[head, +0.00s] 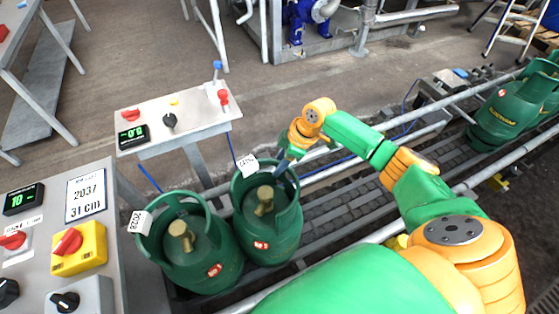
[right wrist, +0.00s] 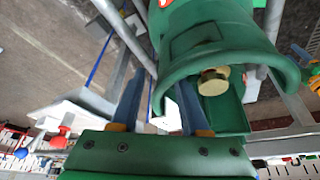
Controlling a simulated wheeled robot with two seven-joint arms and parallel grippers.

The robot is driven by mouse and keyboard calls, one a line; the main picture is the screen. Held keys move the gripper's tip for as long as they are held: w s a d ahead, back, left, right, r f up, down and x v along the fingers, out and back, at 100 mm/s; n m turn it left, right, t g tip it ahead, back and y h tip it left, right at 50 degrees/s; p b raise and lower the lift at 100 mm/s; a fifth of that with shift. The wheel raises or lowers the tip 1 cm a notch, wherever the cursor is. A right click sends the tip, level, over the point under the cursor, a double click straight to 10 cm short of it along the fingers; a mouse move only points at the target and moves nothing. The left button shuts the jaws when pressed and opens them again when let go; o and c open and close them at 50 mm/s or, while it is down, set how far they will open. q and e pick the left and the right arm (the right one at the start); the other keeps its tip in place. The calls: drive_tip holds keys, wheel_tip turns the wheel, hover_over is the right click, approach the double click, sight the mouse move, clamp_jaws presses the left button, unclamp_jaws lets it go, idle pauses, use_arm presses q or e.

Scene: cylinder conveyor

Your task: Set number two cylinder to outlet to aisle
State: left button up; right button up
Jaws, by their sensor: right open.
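Two green cylinders with brass valves stand side by side on the conveyor in the head view, the left one (head: 205,255) and the right one (head: 270,228). Each has a white tag on its collar; I cannot read the tags surely. My right gripper (head: 287,163) is at the collar of the right cylinder, its blue fingers partly hidden. In the right wrist view the gripper (right wrist: 157,100) has its fingers apart, and the cylinder's collar (right wrist: 225,50) edge appears between them. I cannot tell whether they touch. My left gripper is not in view.
A control panel (head: 110,215) with red switches and a sign reading 2037 and 31 cm stands at left. A smaller panel (head: 195,133) stands behind the cylinders. The roller conveyor (head: 345,200) runs to more green cylinders (head: 510,110) at far right. Rails (head: 370,150) flank it.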

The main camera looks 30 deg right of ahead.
drive_tip(key=shift+a+r, duration=0.1)
clamp_jaws()
idle(1.3)
